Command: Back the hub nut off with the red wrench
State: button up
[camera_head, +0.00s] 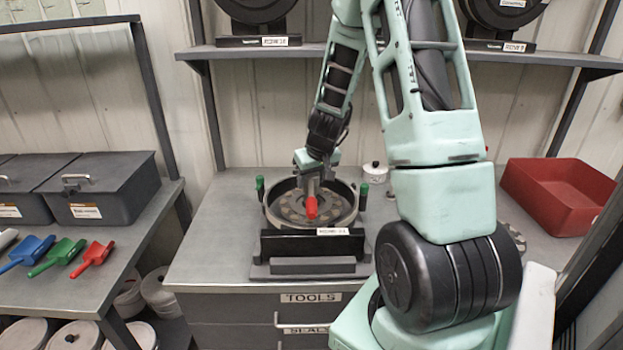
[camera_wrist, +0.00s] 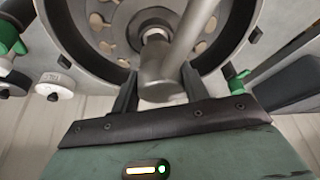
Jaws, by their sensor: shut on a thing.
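The seed meter (camera_head: 270,212) stands on the bench, its round dark housing open towards me. My gripper (camera_head: 312,186) is over its middle and is shut on the wrench. The wrench's red end (camera_head: 311,208) shows in front of the housing. In the wrist view my gripper (camera_wrist: 158,88) has its two dark fingers on either side of the wrench's thick grey metal part (camera_wrist: 158,70), with a grey bar running up and right from it. The hub nut (camera_wrist: 155,35) shows just behind the wrench at the disc's centre, partly hidden. I cannot tell whether the wrench is seated on it.
Green-topped knobs (camera_head: 260,186) flank the housing. A white lidded pot (camera_head: 375,173) stands behind it to the right. A red bin (camera_head: 562,194) is at the bench's right. Scoops (camera_head: 60,253) and grey boxes (camera_head: 103,192) occupy the left table. The bench's left front is clear.

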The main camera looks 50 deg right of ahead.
jog(key=shift+f+b, duration=1.05)
jog(key=shift+b, duration=0.4)
dwell(1.5)
jog(key=o, duration=1.9)
jog(key=shift+o, duration=0.2)
jog(key=shift+r, duration=0.1)
jog(key=shift+r+p, duration=2.25)
jog(key=shift+r, duration=0.7)
